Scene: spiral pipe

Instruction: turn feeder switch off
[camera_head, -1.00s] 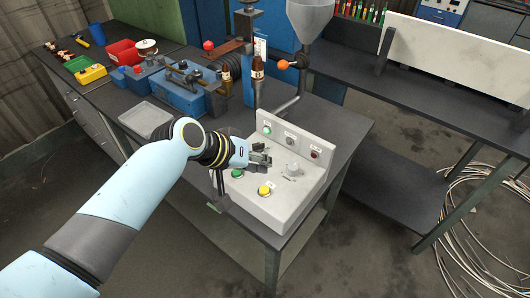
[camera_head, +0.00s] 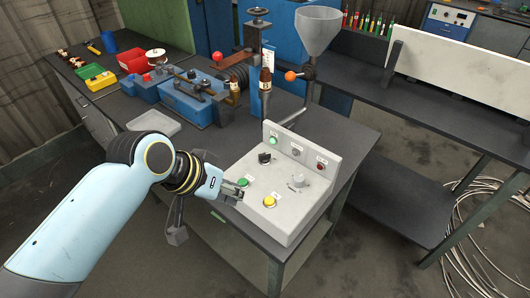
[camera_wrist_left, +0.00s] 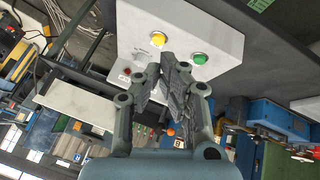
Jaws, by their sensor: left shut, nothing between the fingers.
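A black switch knob (camera_head: 264,157) stands on the grey-white control box (camera_head: 292,209) in the head view. I cannot read its label, and its exact setting is too small to tell. A pale dial (camera_head: 297,181) sits to its right. My left gripper (camera_head: 235,191) is shut and empty at the box's left edge, close to the green button (camera_head: 243,182) and apart from the black knob. In the left wrist view my shut fingers (camera_wrist_left: 170,72) point at the box face, beside the green button (camera_wrist_left: 199,58); the black knob is hidden there. My right gripper is not in view.
A yellow button (camera_head: 269,201) sits right of the green one. A bottle (camera_head: 265,82) and a funnel (camera_head: 317,32) stand behind. The table behind the box is partly clear.

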